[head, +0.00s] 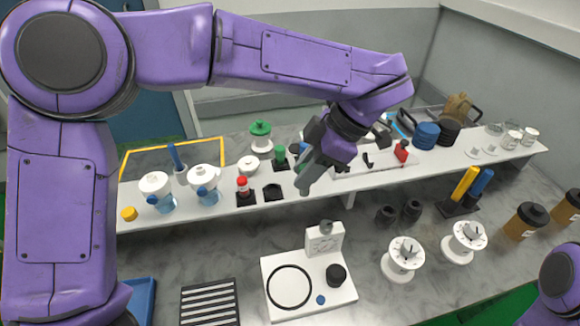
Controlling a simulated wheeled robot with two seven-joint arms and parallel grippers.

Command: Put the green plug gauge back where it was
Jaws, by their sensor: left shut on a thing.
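My left gripper (309,172) comes down over the white shelf from the upper right of the arm. It is shut on a grey-green cylinder (306,184), which tilts down to the left above the shelf's front edge; I cannot tell for sure that this is the green plug gauge. A bright green piece (280,153) stands upright in a black square base (280,166) just left of the gripper. A red-topped piece (242,185) stands in another black base. A black holder (272,193) between them and the front edge looks empty. My right gripper is out of view.
The white shelf (220,201) also bears white-lidded jars (155,184), a green-knobbed item (260,133) and dark blue stacked discs (427,134). Below stand a white fixture (305,264), white spools (404,256) and yellow and blue cylinders (464,183).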

